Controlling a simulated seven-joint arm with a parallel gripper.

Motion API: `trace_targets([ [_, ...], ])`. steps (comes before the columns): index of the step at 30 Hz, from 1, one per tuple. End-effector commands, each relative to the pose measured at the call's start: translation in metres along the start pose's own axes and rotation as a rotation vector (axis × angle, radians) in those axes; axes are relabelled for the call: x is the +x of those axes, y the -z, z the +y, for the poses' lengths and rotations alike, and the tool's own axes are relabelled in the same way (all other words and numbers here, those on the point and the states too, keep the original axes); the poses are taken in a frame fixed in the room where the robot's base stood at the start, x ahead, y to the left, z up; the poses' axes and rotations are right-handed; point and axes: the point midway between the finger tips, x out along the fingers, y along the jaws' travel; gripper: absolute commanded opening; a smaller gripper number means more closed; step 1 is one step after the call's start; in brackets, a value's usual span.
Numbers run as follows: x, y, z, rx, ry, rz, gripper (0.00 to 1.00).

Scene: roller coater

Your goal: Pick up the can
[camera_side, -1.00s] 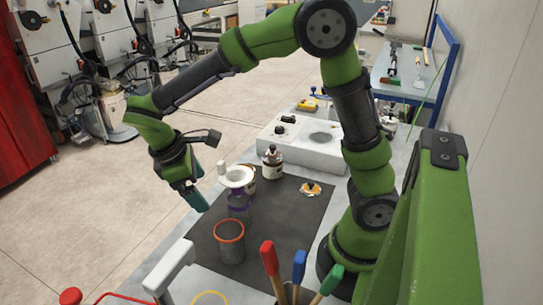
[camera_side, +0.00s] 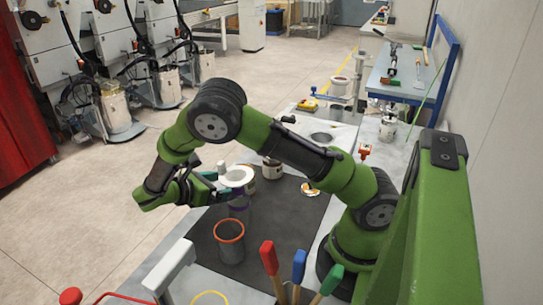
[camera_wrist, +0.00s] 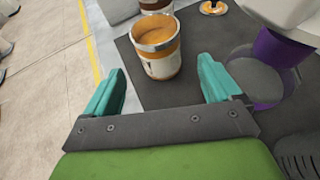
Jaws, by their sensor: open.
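The can (camera_wrist: 160,58), with a whitish label and an orange-brown stained rim and contents, stands upright on the dark mat in the wrist view. It sits just beyond the fingertips, roughly centred between them.
A clear cup with a purple band (camera_wrist: 268,80) stands close to the right finger. A second can (camera_side: 272,169) stands behind. An orange-rimmed grey cup (camera_side: 229,243) is in front. A stained lid-like piece (camera_side: 310,189) lies right on the dark mat (camera_side: 285,220).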

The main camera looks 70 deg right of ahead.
Motion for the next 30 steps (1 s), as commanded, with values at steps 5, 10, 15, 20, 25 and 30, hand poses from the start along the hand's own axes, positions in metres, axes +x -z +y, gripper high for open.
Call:
trace_targets([
  [5, 0.030, 0.000, 0.000, 0.000, 0.002, 0.000, 0.91],
  [10, 0.041, 0.000, 0.000, 0.001, 0.001, 0.001, 0.91],
  [15, 0.063, 0.003, 0.000, -0.002, 0.005, 0.000, 0.91],
  [20, 0.085, 0.004, 0.001, 0.000, 0.002, 0.001, 0.91],
  [25, 0.091, 0.004, 0.001, 0.002, -0.001, 0.003, 0.91],
  [30, 0.091, 0.004, 0.001, 0.002, -0.001, 0.003, 0.88],
])
